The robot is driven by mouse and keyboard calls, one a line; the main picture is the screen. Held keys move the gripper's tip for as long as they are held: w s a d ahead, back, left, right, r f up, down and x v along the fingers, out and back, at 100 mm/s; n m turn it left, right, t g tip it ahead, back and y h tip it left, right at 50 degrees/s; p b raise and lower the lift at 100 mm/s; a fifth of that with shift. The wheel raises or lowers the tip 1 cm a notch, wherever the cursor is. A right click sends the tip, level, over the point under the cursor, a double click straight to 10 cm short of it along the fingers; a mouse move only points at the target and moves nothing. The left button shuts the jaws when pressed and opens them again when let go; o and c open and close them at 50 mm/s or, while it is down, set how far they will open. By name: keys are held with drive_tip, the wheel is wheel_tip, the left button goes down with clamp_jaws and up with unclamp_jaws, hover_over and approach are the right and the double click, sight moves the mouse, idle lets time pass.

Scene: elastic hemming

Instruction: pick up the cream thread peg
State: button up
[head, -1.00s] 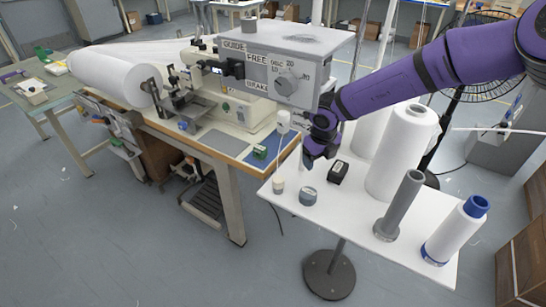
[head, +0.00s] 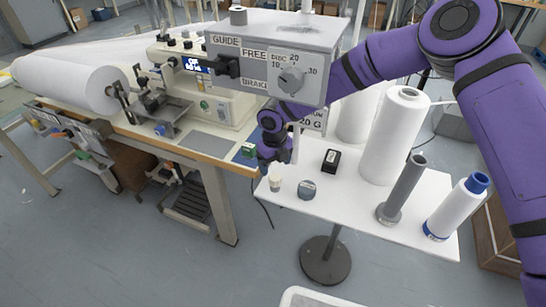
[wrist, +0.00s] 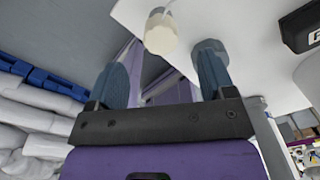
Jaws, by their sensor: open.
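The cream thread peg (head: 275,184) is a small pale cylinder standing at the left corner of the white table (head: 349,212) in the head view. In the wrist view the cream peg (wrist: 160,38) shows just beyond the fingertips, roughly between them and apart from both. My gripper (head: 272,160) is behind and slightly above the peg in the head view, its fingertips hard to make out. In the wrist view my gripper (wrist: 163,66) is open and empty, with two blue-grey fingers apart.
A grey-blue round piece (head: 307,190) stands right of the peg, with a black box (head: 331,160) behind it. A white spool (head: 394,138), a grey cone (head: 402,190) and a blue-topped spool (head: 456,209) stand farther right. The machine table (head: 222,163) is to the left.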

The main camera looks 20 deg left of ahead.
sight(275, 176)
wheel_tip(275, 176, down, 8)
drive_tip(key=shift+f, duration=0.1)
idle(0.4)
drive_tip(key=c, duration=1.1)
drive_tip(key=shift+r, duration=0.25)
drive_tip(key=shift+r, duration=2)
drive_tip(key=shift+r, duration=0.1)
drive_tip(key=shift+r, duration=1.95)
